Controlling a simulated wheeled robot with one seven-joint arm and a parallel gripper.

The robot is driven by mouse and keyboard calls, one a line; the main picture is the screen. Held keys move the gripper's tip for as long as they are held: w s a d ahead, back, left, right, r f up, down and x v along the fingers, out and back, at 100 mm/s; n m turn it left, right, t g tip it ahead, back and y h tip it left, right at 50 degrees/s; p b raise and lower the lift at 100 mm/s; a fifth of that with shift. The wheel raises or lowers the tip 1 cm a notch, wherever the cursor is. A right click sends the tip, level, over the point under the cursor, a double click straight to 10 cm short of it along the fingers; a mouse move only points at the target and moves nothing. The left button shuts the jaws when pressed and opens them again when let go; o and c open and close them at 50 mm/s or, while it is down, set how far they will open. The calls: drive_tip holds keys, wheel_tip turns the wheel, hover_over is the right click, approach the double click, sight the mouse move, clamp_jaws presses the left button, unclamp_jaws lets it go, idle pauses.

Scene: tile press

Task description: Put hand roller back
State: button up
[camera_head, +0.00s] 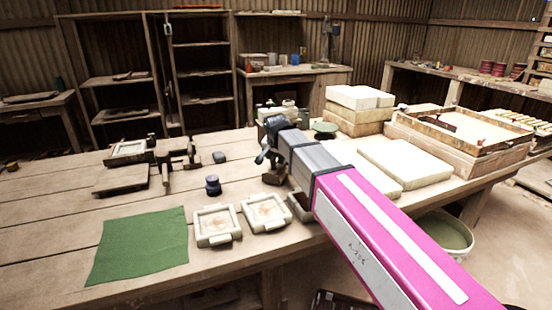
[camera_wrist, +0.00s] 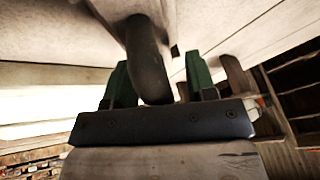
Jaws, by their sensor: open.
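In the wrist view, a dark, rounded handle (camera_wrist: 148,58) stands between the two green fingers of my gripper (camera_wrist: 157,66). The fingers are apart, with a gap visible at least on the right side of the handle. It may be the hand roller's handle, but its roller end is not clear in view. In the head view, my arm reaches over the table from the lower right. Its dark end is near the middle of the table, and it hides the fingers and whatever is between them.
Pale slabs (camera_head: 405,162) and a wooden tray (camera_head: 450,135) are at the right. A bucket (camera_head: 445,232) stands below the table's right edge.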

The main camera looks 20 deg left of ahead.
drive_tip(key=v, duration=1)
drive_tip(key=shift+s+r, duration=0.15)
drive_tip(key=shift+r, duration=0.1)
